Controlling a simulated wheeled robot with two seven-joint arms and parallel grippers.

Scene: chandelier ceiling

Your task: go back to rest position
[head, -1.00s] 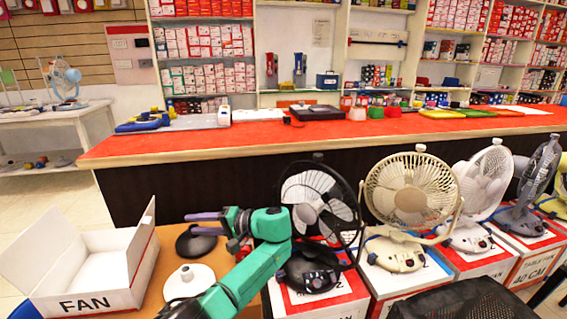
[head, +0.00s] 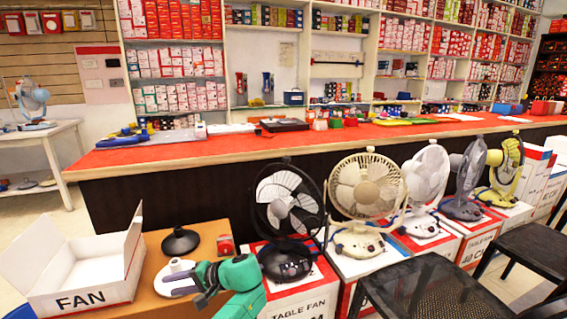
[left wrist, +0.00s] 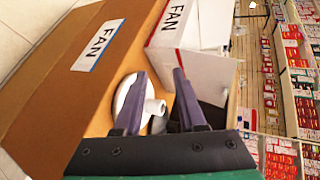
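My left gripper (head: 184,276) comes in low on a green arm beside the white round fan base (head: 171,285), which it partly covers. In the left wrist view its two purple fingers (left wrist: 158,72) stand apart, with nothing held between them. The white base's stem (left wrist: 155,107) shows behind the gap, and I cannot tell how far off it is. A black round fan base (head: 180,242) stands on the brown box (head: 209,235). My right gripper is not in view.
An open white FAN carton (head: 92,298) stands on the left of the brown box. Several fans on boxes, such as a black fan (head: 287,262), line the right. Black chairs (head: 428,292) stand at the front right. A red-topped counter (head: 240,147) runs behind.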

